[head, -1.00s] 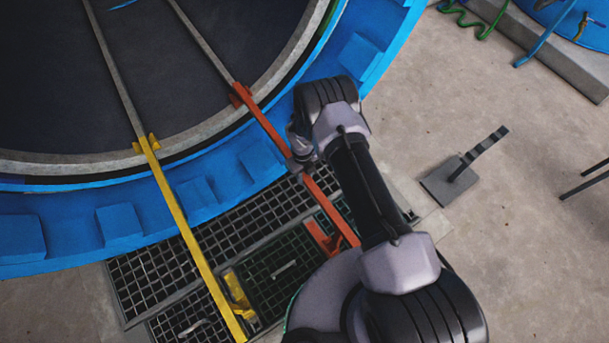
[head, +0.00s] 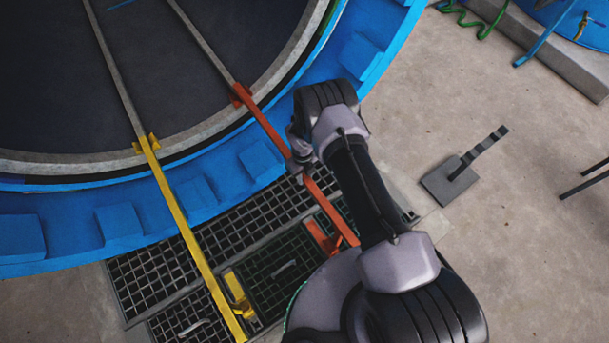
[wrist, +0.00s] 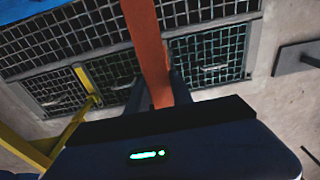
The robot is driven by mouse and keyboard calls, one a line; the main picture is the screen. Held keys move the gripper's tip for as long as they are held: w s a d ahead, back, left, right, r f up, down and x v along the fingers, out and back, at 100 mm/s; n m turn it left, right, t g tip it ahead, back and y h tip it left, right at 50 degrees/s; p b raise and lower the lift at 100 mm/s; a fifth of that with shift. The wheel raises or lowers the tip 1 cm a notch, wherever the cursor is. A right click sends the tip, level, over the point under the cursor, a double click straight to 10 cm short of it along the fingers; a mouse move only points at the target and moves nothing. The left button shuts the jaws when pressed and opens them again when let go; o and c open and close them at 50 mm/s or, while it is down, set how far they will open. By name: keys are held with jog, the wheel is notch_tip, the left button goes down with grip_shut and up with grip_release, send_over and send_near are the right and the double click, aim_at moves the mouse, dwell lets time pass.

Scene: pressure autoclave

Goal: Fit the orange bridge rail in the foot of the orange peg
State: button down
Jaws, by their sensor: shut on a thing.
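The orange bridge rail (head: 330,207) slopes from the autoclave's mouth down over the floor grating. Its upper end meets an orange bracket (head: 240,95) at the mouth's rim; I cannot tell whether it is seated there. A short orange piece (head: 320,236), perhaps part of the peg, shows beside the lower part of the rail, partly hidden by my arm. My gripper (head: 301,168) is shut on the rail about midway. In the wrist view the rail (wrist: 147,45) runs up from between my dark fingers (wrist: 163,88). The rail's contact with the peg's foot cannot be made out.
A yellow rail (head: 186,228) runs alongside at left, with a yellow piece (head: 238,291) near its lower end. The blue autoclave ring (head: 120,225) stands close behind my gripper.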

jog(key=shift+f, duration=0.5)
jog(key=shift+r, duration=0.55)
jog(key=shift+s+d, duration=0.1)
dwell(0.7)
dwell(0.7)
jog(key=shift+f, duration=1.5)
jog(key=c, duration=1)
grip_release()
jog(key=shift+c, duration=0.2)
